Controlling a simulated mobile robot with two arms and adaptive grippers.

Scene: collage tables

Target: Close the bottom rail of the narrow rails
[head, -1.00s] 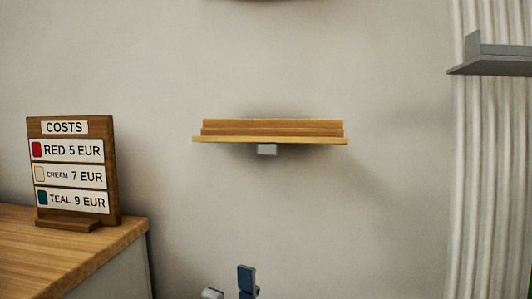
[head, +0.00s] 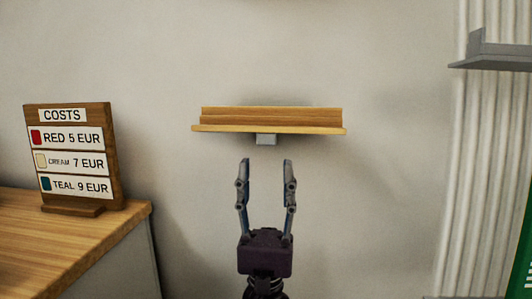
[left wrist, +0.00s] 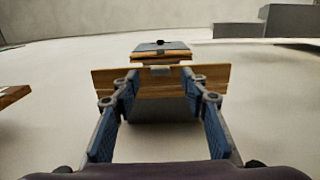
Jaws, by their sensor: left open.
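A narrow wooden rail (head: 270,117) with a lighter front lip is mounted on the wall in the middle of the head view. A small grey tab (head: 265,140) hangs below its front edge. My left gripper (head: 266,165) is open and empty, pointing up just below the tab, its two fingers spread to either side. In the left wrist view the wooden rail (left wrist: 158,89) spans behind the fingers, and the grey tab (left wrist: 157,70) shows between the fingertips. Whether the fingers touch anything is unclear. My right gripper is not in view.
A wooden counter (head: 90,245) stands at the left with a costs sign (head: 72,155) on it. A grey shelf (head: 490,58) is at the upper right in front of a ribbed pale panel (head: 480,180). A green edge (head: 523,240) shows at far right. The wall around the rail is clear.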

